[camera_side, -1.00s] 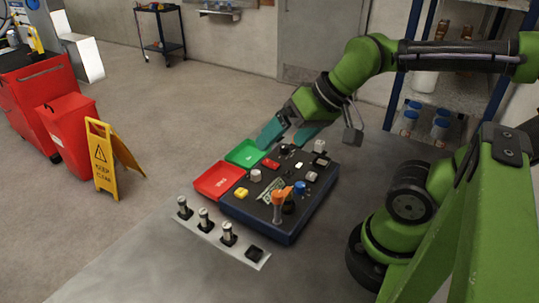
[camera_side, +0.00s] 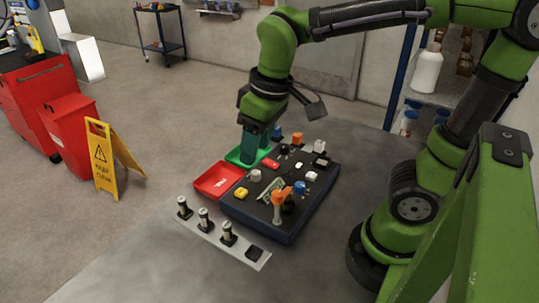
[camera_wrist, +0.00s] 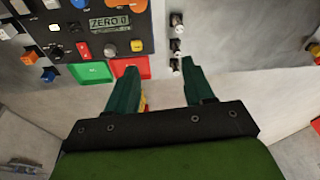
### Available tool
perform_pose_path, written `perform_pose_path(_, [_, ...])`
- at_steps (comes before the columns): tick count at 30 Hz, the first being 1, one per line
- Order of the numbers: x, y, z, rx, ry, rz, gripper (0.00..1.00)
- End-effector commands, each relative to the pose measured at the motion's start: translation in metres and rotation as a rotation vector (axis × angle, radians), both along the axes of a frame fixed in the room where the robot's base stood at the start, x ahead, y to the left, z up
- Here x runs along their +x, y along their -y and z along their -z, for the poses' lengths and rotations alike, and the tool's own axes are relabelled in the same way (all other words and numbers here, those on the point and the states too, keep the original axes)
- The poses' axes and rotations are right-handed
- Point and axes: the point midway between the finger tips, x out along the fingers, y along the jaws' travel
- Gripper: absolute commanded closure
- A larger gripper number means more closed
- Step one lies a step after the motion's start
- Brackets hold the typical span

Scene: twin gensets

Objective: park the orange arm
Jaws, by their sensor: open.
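The orange arm (camera_side: 281,196) stands on the dark control panel (camera_side: 262,224) near its front edge, on a grey post. In the wrist view an orange part (camera_wrist: 140,4) is cut by the top edge, above a display reading "ZERO 0"; I cannot tell its full shape there. My gripper (camera_side: 255,151) points down over the green tray (camera_side: 233,156) at the panel's back left, apart from the orange arm. In the wrist view the two teal fingers (camera_wrist: 160,67) are spread with nothing held between them. The fingers overlap each other in the side view.
The red tray (camera_side: 216,181) lies left of the panel. A strip (camera_side: 236,247) with several upright pegs runs along the front. Knobs and buttons, including a yellow one (camera_side: 240,193) and a blue one (camera_side: 299,187), crowd the panel. The table's front right is clear.

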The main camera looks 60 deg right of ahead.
Motion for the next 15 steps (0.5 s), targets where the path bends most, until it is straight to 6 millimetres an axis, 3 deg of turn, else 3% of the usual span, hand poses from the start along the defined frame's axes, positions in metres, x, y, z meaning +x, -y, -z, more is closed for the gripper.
perform_pose_path(6, [0.024,-0.027,-0.01,-0.269,-0.321,-0.42,0.48])
perform_pose_path(11, [0.026,-0.032,-0.03,-0.335,-0.455,-0.561,0.48])
perform_pose_path(15, [0.018,-0.03,-0.044,-0.328,-0.509,-0.613,0.48])
